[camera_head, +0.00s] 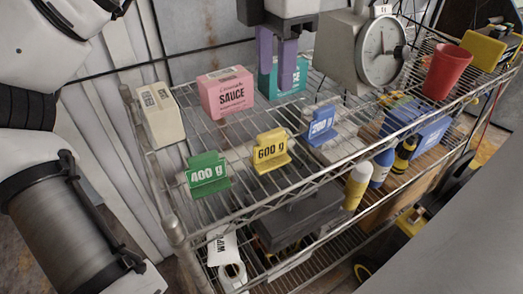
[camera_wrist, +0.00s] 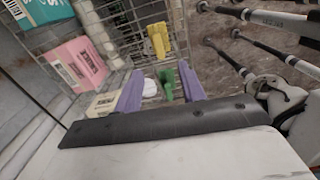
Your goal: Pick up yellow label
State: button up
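The yellow label (camera_head: 270,151), marked 600 g, stands on the wire shelf (camera_head: 235,208) near its front edge, between the green 400 g label (camera_head: 208,175) and the blue 200 g label (camera_head: 321,124). The yellow label also shows in the wrist view (camera_wrist: 158,41), beyond the green label (camera_wrist: 166,84). My gripper (camera_head: 277,82) has two purple fingers pointing down, apart from each other, with nothing held. In the head view it overlaps a teal box (camera_head: 299,79), behind and above the yellow label. The wrist view shows the same open fingers (camera_wrist: 160,70).
A pink sauce box (camera_head: 226,92) and a cream box (camera_head: 160,116) stand at the left of the shelf. A dial scale (camera_head: 381,52) and a red cup (camera_head: 447,72) are at the right. Bottles and a dark case (camera_head: 298,220) occupy the lower shelf.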

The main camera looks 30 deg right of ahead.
aim_at(271, 133)
notch_tip(271, 133, down, 14)
jog(key=shift+r, duration=0.1)
dwell(0.5)
jog(key=shift+c, duration=0.4)
grip_shut()
